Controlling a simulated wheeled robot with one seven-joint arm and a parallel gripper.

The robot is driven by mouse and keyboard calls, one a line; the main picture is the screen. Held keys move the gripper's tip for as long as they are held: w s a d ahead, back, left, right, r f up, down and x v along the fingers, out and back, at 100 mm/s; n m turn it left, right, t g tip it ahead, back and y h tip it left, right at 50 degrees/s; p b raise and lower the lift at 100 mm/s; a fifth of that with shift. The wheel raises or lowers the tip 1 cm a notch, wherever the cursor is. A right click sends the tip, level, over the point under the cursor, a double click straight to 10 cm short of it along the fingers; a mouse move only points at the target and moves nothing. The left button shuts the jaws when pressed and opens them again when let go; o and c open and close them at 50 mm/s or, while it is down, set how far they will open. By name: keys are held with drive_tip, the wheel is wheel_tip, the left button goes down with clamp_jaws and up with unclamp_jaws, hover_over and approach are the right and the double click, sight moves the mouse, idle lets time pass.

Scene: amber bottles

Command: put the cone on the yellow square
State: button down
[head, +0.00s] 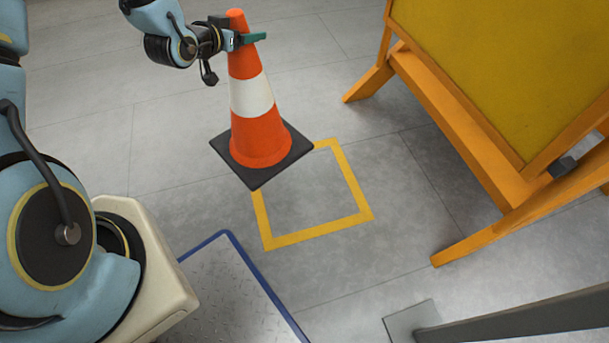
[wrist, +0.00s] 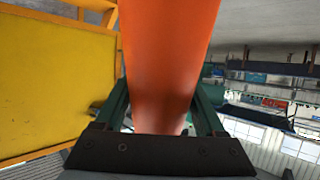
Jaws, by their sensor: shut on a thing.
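The orange traffic cone (head: 260,136) has a white band and a black square base. My gripper (head: 249,38) is shut on the cone near its top. In the wrist view the cone's orange body (wrist: 168,60) fills the space between the green fingers (wrist: 163,108). The cone is roughly upright, slightly tilted in the picture. The yellow square (head: 321,236) is a taped outline on the grey floor. The cone's base overlaps the square's far left part in the head view and hides that corner. I cannot tell whether the base touches the floor.
An orange wooden stand with a yellow board (head: 500,70) is at the right; it also shows in the wrist view (wrist: 55,85). A blue-edged metal plate (head: 235,290) lies in front of the square. A grey post with a foot plate (head: 412,318) is at the lower right.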

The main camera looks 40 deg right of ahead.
drive_tip(key=s+d+f+m+g+h+b, duration=0.2)
drive_tip(key=s+d+f+m+g+b, duration=0.3)
drive_tip(key=s+d+f+b, duration=0.75)
wheel_tip(320, 180, down, 9)
drive_tip(key=a+b, duration=0.2)
drive_tip(key=b, duration=0.5)
drive_tip(key=shift+s+g, duration=0.15)
drive_tip(key=shift+g, duration=0.15)
drive_tip(key=shift+a+r, duration=0.1)
unclamp_jaws()
drive_tip(key=shift+a+y, duration=0.1)
drive_tip(key=shift+y, duration=0.2)
